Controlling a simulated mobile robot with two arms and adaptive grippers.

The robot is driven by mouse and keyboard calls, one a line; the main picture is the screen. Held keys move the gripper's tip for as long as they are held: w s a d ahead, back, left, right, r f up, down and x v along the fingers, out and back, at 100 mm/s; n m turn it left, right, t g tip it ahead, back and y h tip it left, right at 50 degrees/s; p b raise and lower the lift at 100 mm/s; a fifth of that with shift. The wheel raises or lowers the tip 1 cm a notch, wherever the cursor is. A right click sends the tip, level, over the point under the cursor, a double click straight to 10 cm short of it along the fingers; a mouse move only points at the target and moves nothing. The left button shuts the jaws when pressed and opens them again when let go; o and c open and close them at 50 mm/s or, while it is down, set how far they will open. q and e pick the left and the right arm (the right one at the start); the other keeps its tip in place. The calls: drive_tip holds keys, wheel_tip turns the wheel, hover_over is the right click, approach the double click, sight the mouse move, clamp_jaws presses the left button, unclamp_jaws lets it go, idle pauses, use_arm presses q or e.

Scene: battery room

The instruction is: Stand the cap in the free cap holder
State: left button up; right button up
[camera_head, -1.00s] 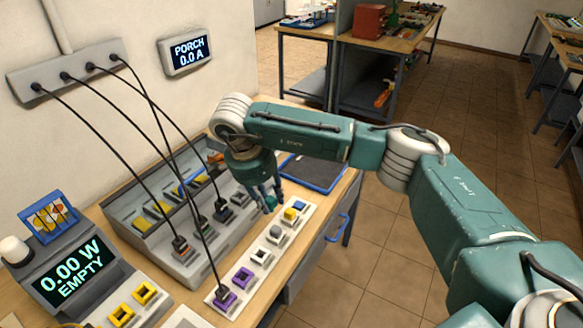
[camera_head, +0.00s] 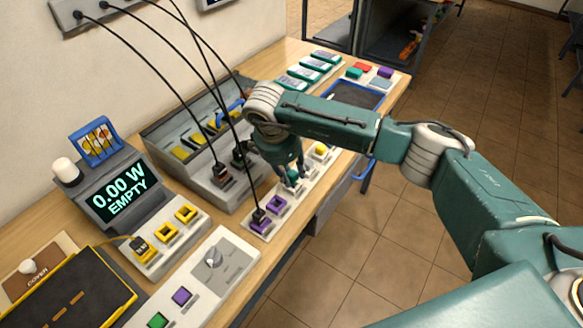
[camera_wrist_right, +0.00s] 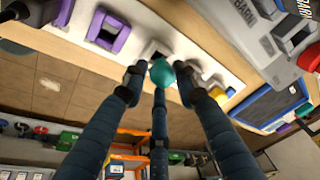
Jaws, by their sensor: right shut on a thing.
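My right gripper (camera_head: 292,180) is shut on a rounded teal cap (camera_wrist_right: 162,72), which shows between its three dark fingers in the right wrist view. In the head view the fingers mostly hide the cap. The gripper is over the pale holder strip (camera_head: 262,232) at the table's front edge. A white holder with a dark opening (camera_wrist_right: 153,50) shows just behind the cap in the wrist view. I cannot tell whether the cap touches it. An empty-looking purple holder (camera_head: 276,203) is beside it, also in the wrist view (camera_wrist_right: 108,29). My left gripper is not in view.
A black plug with a cable (camera_head: 259,217) sits at the strip's near end. The grey sloped rack (camera_head: 195,150) with hanging cables stands left of the gripper. A blue-rimmed tray (camera_head: 358,95) lies beyond.

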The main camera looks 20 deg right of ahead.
drive_tip(key=shift+d+f, duration=0.1)
drive_tip(key=shift+f, duration=0.5)
drive_tip(key=shift+b, duration=0.4)
idle(1.1)
drive_tip(key=shift+f+b, duration=0.6)
drive_tip(key=shift+b, duration=0.25)
drive_tip(key=o, duration=0.6)
drive_tip(key=shift+r, duration=0.1)
